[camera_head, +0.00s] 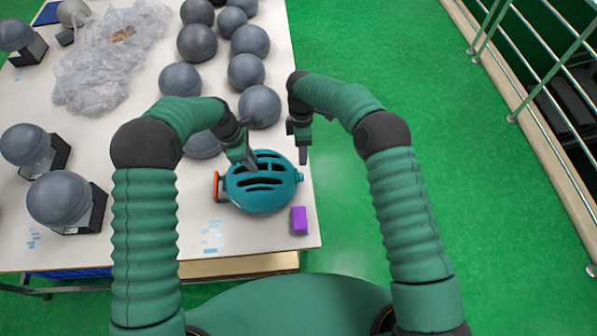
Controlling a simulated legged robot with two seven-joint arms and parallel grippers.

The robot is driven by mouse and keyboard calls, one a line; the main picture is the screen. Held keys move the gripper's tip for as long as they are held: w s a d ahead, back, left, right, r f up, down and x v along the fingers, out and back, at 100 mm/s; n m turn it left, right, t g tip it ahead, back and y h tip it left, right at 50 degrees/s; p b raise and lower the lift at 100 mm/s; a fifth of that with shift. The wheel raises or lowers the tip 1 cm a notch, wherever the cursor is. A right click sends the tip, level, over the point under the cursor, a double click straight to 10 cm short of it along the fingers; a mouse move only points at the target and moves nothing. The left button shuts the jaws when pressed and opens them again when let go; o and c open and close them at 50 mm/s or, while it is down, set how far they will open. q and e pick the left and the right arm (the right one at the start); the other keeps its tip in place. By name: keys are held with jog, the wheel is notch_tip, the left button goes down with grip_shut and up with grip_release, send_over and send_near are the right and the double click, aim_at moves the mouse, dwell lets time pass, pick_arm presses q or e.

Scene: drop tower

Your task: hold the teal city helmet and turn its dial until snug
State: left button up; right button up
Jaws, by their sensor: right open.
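The teal helmet (262,194) lies near the right edge of the white table, with dark vent slots on its top. A small teal knob, perhaps the dial, sticks out at its right side (299,177). My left gripper (251,164) is at the helmet's upper vents, its fingers over or in a slot; whether it grips the shell cannot be told. My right gripper (302,155) is open and empty, just above and behind the knob, apart from the helmet as far as I can see.
A purple block (299,220) lies at the table's (150,235) near right corner. An orange piece (216,186) stands at the helmet's left. Several grey balls (246,71) crowd behind, and clear plastic wrap (105,60) lies at the far left. Green floor is free on the right.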

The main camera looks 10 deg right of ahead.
pick_arm(q)
jog(key=p+v, duration=0.1)
jog(key=v, duration=0.1)
jog(key=d+p+v, duration=0.1)
jog(key=p+v, duration=0.1)
jog(key=v, duration=0.1)
jog(key=shift+d+r, duration=0.15)
jog(key=shift+r, duration=0.2)
pick_arm(e)
notch_tip(320, 180, up, 4)
jog(key=shift+r, duration=0.1)
pick_arm(q)
jog(key=shift+w, duration=0.15)
pick_arm(e)
jog(key=shift+w, duration=0.1)
